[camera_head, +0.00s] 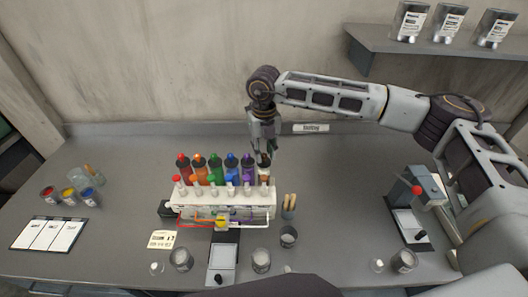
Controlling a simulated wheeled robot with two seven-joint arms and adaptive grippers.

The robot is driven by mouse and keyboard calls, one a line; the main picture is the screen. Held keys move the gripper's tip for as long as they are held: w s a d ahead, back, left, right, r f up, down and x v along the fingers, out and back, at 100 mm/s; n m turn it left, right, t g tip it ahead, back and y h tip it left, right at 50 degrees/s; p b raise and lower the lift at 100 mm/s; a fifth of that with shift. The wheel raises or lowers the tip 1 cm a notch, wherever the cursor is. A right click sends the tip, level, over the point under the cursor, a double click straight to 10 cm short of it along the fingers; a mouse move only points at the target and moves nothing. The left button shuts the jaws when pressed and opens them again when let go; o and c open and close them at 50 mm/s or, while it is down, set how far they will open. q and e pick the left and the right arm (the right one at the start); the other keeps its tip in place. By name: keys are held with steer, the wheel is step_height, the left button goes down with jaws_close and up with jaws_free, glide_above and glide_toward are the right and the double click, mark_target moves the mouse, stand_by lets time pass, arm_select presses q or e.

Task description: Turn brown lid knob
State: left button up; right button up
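A row of several bottles with coloured tops stands in a white rack (205,200) at the middle of the bench. The bottle with the brown lid (264,161) is the rightmost of the row, beside a purple one (248,167). My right gripper (263,150) points down directly over the brown lid. Its fingers are at the lid's height and partly hide it. I cannot tell whether they touch the lid or have shut on it. My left gripper is not in view.
In front of the rack are a small scale (222,258) and several metal cups. Paint pots (68,196) and white cards (48,234) lie at the left. A device with a red knob (407,196) stands at the right. A shelf (430,42) with tins hangs above.

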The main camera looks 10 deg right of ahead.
steer(key=shift+f, duration=0.75)
jaws_close()
